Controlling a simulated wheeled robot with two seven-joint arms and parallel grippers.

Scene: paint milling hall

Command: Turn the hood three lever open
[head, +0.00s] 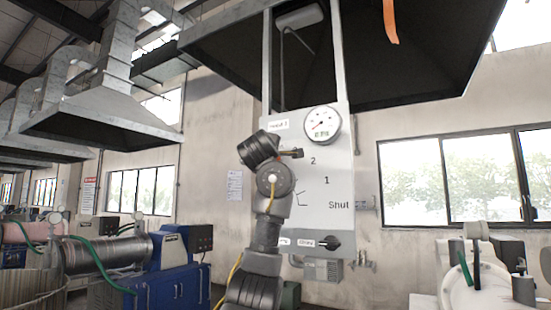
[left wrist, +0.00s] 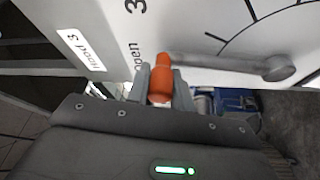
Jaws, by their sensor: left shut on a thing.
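The hood three lever has an orange knob (left wrist: 160,84) and a grey metal arm running to a round pivot (left wrist: 277,68) in the left wrist view. My left gripper (left wrist: 159,74) is shut on the orange knob, with a finger on each side of it. The knob lies beside the word "open" on the white panel (left wrist: 100,35), which also bears a "hood 3" label. In the head view the panel (head: 330,170) shows the marks 2, 1 and Shut. There my left gripper (head: 293,153) is at the panel's left edge, and my arm hides most of the lever. My right gripper is not in view.
A round gauge (head: 321,125) sits on the panel's upper part, close to my gripper. A black rotary knob (head: 328,243) is at its lower edge. An orange strip (head: 390,20) hangs under the dark hood. Blue milling machines (head: 170,275) stand at the left.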

